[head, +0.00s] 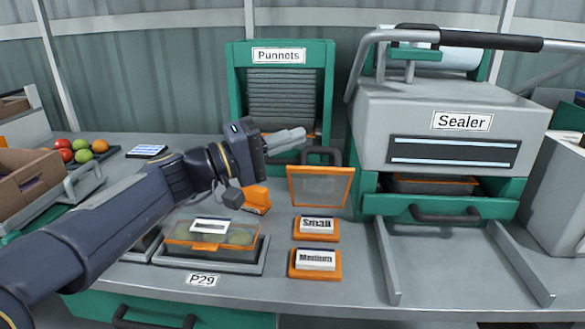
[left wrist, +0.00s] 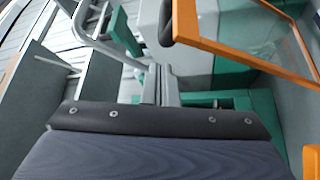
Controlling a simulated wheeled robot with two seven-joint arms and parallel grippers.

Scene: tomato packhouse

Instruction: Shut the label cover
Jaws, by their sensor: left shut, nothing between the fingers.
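The label cover (head: 320,186) is a clear panel in an orange frame. It stands raised, close to upright, behind the Small label block (head: 316,228) and the Medium label block (head: 315,263). A dark loop handle (head: 321,154) shows at its top edge. The cover's orange frame (left wrist: 240,52) also crosses the upper right of the left wrist view. My left gripper (head: 298,136) is shut and empty, above and to the left of the cover, apart from it in the head view. My right gripper is not in view.
The sealer (head: 440,125) stands to the right with a green drawer and metal rails. The green punnet rack (head: 236,90) is behind. A lidded punnet (head: 210,235) sits on a tray at front left, near an orange tool (head: 257,199). Crates and tomatoes are at far left.

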